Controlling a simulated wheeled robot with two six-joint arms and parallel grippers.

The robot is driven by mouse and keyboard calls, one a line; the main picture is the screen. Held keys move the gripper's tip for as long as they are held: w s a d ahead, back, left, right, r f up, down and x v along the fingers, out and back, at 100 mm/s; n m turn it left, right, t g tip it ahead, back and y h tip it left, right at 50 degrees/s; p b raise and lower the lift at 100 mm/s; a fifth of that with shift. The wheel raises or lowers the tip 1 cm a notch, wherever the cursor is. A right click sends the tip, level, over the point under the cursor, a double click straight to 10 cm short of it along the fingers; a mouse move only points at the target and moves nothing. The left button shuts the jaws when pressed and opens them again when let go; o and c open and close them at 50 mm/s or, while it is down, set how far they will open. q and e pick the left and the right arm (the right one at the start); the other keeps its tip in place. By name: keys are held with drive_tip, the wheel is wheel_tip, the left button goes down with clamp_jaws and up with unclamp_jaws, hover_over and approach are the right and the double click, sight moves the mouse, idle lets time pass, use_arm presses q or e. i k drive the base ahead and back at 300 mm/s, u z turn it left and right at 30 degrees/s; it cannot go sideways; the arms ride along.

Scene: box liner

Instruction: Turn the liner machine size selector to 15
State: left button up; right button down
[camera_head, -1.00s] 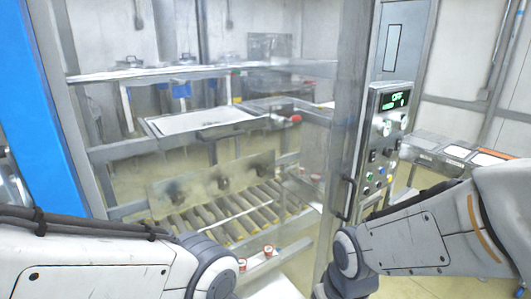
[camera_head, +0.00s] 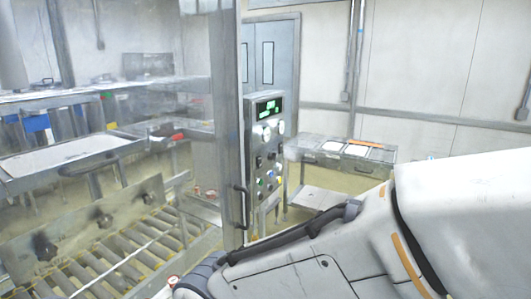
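The liner machine's control panel (camera_head: 265,150) stands upright right of centre in the head view, fixed beside a metal post. It has a green-lit display (camera_head: 268,107) at the top; the digits are too small to read. Light round knobs (camera_head: 262,133) sit below the display, and several small coloured buttons lie lower down. Which knob is the size selector, and its setting, cannot be told. My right arm fills the lower right in front of the panel's lower side. Neither of my grippers shows, and my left arm is out of view.
A metal post (camera_head: 227,120) with a black handle (camera_head: 240,206) stands just left of the panel. A roller conveyor (camera_head: 120,262) and a metal plate (camera_head: 85,225) lie at lower left. A low table (camera_head: 342,152) stands behind at right, with open floor before it.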

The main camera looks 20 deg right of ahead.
sight(272, 157)
drive_tip(key=k, duration=0.6)
drive_tip(key=z, duration=0.85)
drive_tip(key=i, duration=1.4)
drive_tip(key=u, duration=0.2)
